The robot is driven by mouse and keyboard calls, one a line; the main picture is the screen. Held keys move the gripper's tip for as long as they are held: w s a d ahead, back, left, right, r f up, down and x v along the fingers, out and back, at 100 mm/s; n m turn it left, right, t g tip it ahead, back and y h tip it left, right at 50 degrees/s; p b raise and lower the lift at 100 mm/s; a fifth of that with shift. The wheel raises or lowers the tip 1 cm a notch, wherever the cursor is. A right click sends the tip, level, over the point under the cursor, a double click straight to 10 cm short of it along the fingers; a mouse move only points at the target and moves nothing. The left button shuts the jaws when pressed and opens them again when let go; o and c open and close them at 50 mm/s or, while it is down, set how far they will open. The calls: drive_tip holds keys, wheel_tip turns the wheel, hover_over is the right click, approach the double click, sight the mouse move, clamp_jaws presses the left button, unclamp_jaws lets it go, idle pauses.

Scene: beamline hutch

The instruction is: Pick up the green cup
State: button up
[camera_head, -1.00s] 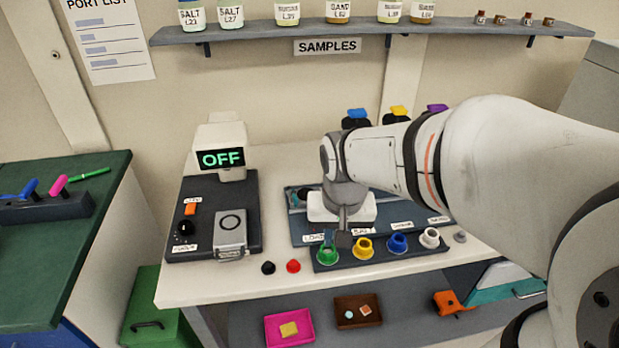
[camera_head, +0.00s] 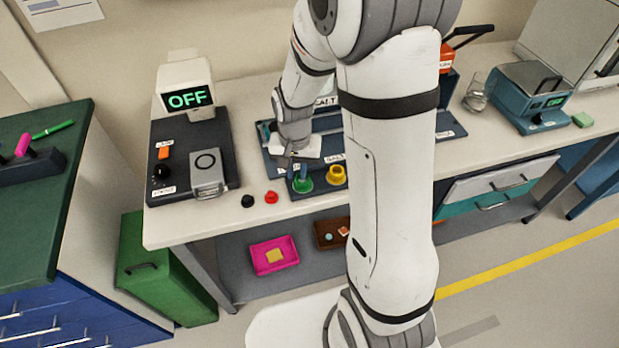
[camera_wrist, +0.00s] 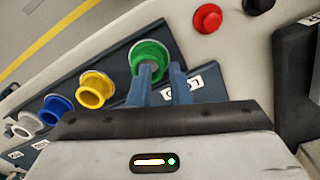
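The green cup (camera_head: 302,185) stands at the left end of a row of coloured cups along the front of a dark blue-grey rack on the bench. In the wrist view the green cup (camera_wrist: 149,52) shows its round rim, just beyond my fingertips. My gripper (camera_head: 302,172) points down close over the cup. In the wrist view my gripper (camera_wrist: 161,70) has its two blue fingers apart with nothing between them. The left finger overlaps the cup's near edge and the right one is beside it. Contact cannot be told.
A yellow cup (camera_head: 336,174) is right beside the green one. The blue cup (camera_wrist: 55,107) and white cup (camera_wrist: 27,123) follow. Red (camera_head: 271,197) and black (camera_head: 247,201) caps lie left of the rack, near a device reading OFF (camera_head: 188,98). A shelf below holds trays.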

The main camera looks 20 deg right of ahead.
sight(297, 177)
drive_tip(key=shift+f, duration=0.85)
clamp_jaws()
drive_tip(key=shift+r, duration=0.1)
wheel_tip(297, 177, up, 10)
drive_tip(key=shift+b, duration=0.3)
